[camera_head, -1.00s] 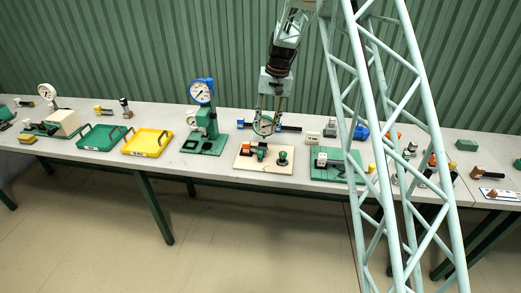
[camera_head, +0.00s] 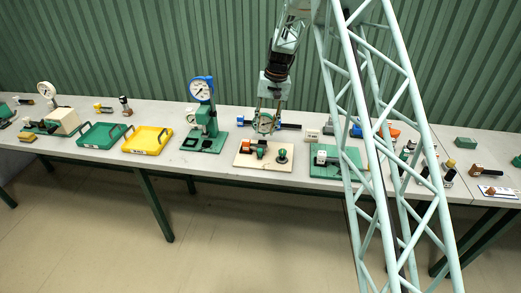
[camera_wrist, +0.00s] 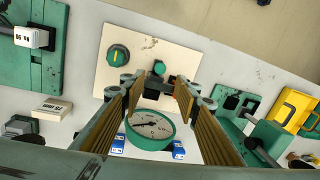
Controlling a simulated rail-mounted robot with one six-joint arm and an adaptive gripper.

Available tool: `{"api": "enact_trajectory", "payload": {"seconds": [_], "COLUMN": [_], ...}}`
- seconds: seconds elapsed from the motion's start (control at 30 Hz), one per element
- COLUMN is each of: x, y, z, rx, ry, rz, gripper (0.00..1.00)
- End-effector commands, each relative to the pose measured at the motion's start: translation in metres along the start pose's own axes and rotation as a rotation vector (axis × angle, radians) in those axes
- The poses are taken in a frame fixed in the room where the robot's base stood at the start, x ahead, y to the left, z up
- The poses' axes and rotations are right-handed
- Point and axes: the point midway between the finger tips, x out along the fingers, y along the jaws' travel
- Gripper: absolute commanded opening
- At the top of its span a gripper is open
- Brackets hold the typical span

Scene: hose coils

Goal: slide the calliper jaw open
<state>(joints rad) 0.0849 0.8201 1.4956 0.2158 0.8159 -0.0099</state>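A long bar with blue ends, which I take to be the calliper (camera_head: 288,126), lies across the table behind the wooden board. A round dial with a green rim and white face (camera_wrist: 152,128) is by its middle; blue blocks show on both sides of it in the wrist view. My gripper (camera_head: 266,132) points down over the dial. Its two ribbed fingers are apart in the wrist view (camera_wrist: 157,92), with the dial showing between them. I cannot tell whether a finger touches anything. The fingers hide part of the bar, and I cannot make out the jaw.
A wooden board (camera_head: 245,160) with a green knob lies just in front. A green press with a blue-rimmed gauge (camera_head: 201,90) stands left. A 75 mm block (camera_head: 312,136) and green plate (camera_head: 325,171) lie right. Yellow (camera_head: 147,141) and green (camera_head: 103,136) trays are farther left.

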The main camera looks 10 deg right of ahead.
Motion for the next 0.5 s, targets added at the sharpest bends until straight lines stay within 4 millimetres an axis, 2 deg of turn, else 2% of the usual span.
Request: {"api": "enact_trajectory", "payload": {"seconds": [0.5], "x": [0.063], "y": [0.0], "z": [0.001], "rx": [0.001], "ry": [-0.002], "rz": [0.0], "gripper": [0.29]}}
